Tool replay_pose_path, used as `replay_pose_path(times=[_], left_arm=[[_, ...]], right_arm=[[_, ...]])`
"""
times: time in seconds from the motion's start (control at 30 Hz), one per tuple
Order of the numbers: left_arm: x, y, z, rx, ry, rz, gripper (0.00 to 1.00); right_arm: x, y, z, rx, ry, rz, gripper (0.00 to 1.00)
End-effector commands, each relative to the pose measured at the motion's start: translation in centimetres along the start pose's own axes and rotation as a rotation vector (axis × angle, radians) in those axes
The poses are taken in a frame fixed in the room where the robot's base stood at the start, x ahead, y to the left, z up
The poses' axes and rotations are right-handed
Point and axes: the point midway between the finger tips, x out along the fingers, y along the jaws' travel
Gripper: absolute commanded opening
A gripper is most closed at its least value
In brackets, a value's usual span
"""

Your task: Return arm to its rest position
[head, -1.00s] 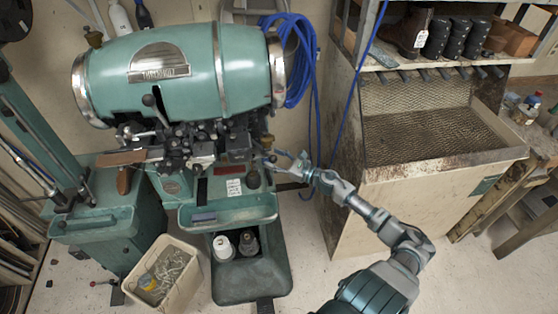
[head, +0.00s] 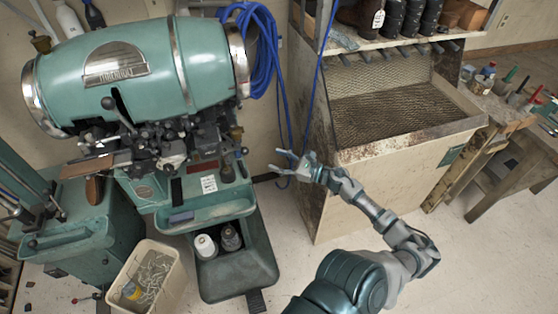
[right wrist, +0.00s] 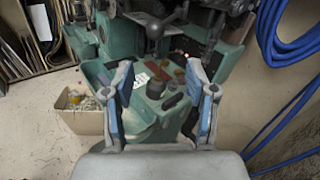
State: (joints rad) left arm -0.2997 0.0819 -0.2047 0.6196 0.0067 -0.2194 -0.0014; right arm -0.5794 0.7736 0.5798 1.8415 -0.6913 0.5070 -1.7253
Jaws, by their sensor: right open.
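My right gripper (head: 282,162) is open and empty in the head view. It hangs in the air just right of the green sole stitcher (head: 130,75), apart from it, in front of the wall and the blue cable. In the right wrist view its two blue-padded fingers (right wrist: 160,100) stand wide apart with nothing between them. Beyond them the stitcher's green tray (right wrist: 145,100) shows. My right arm reaches in from the bottom right. My left gripper is in neither view.
A rusty cabinet with a mesh tray (head: 395,113) stands close to the right of my arm. Blue cable (head: 262,50) hangs behind the gripper. A cream bin (head: 147,278) stands at the lower left. Boots (head: 398,20) sit on the shelf above. Floor at the lower right is clear.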

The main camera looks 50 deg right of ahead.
Motion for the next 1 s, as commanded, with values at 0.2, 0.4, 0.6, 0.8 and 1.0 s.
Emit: replay_pose_path(times=[0.2,0.4,0.6,0.8,1.0], left_arm=[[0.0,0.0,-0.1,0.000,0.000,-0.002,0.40],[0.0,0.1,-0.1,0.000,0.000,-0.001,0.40],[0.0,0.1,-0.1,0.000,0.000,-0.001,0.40],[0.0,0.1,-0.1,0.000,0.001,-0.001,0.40],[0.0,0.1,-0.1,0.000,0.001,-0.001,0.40]], right_arm=[[0.1,0.0,0.0,0.000,0.000,0.000,0.57],[0.1,0.0,0.0,0.002,0.000,-0.001,0.57],[-1.2,-1.3,-5.4,0.252,0.038,-0.111,0.57],[-5.4,-0.6,-20.5,0.909,0.110,-0.416,0.57],[-10.6,6.3,-34.9,1.512,0.153,-0.760,0.57]])
